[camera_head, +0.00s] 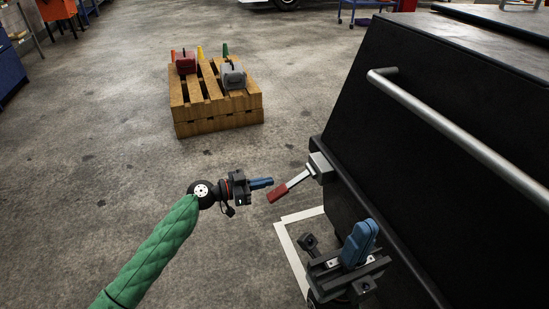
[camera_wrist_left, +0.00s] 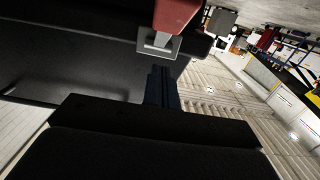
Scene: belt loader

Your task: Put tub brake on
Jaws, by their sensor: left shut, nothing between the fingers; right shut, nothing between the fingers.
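A black tub (camera_head: 450,120) with a grey tubular handrail stands at the right in the head view. Its brake lever (camera_head: 289,186), a grey bar with a red grip, sticks out from a grey bracket (camera_head: 321,167) on the tub's lower left side and slants down to the left. My left gripper (camera_head: 268,183) is shut and empty, with its blue fingertips just left of the red grip, seemingly apart from it. In the left wrist view the red grip (camera_wrist_left: 176,14) is at the top, beyond the dark fingers (camera_wrist_left: 160,88). My right gripper (camera_head: 358,243) is shut and empty beside the tub's lower side.
A wooden pallet stack (camera_head: 218,115) carries a red case (camera_head: 186,63), a grey case (camera_head: 232,76) and small coloured cones. White lines (camera_head: 290,250) mark the floor by the tub. The floor between pallet and tub is clear.

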